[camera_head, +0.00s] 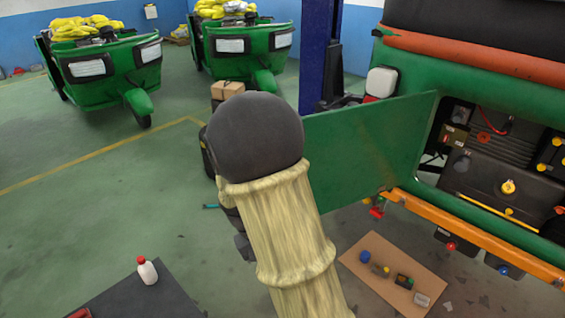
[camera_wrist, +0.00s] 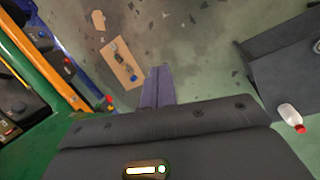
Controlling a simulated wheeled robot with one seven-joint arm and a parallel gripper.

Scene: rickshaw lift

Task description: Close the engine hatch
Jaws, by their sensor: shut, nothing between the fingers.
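The engine hatch (camera_head: 370,145) is a flat green panel in the head view. It stands open, swung out to the left of the engine bay (camera_head: 500,165) on the green rickshaw. My arm covers the hatch's left end. My gripper (camera_wrist: 159,70) shows in the wrist view as grey-purple fingers, shut and empty, pointing at the floor. A green surface, probably the hatch (camera_wrist: 45,145), fills the wrist view's lower left, close beside my gripper; I cannot tell whether they touch. In the head view my arm hides most of my gripper.
An orange bar (camera_head: 480,235) runs below the bay. A cardboard sheet (camera_head: 375,275) with small parts lies on the floor. A white bottle (camera_head: 147,270) stands on a dark surface (camera_head: 130,298) at lower left. A blue post (camera_head: 315,50) stands behind the hatch. Left floor is largely clear.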

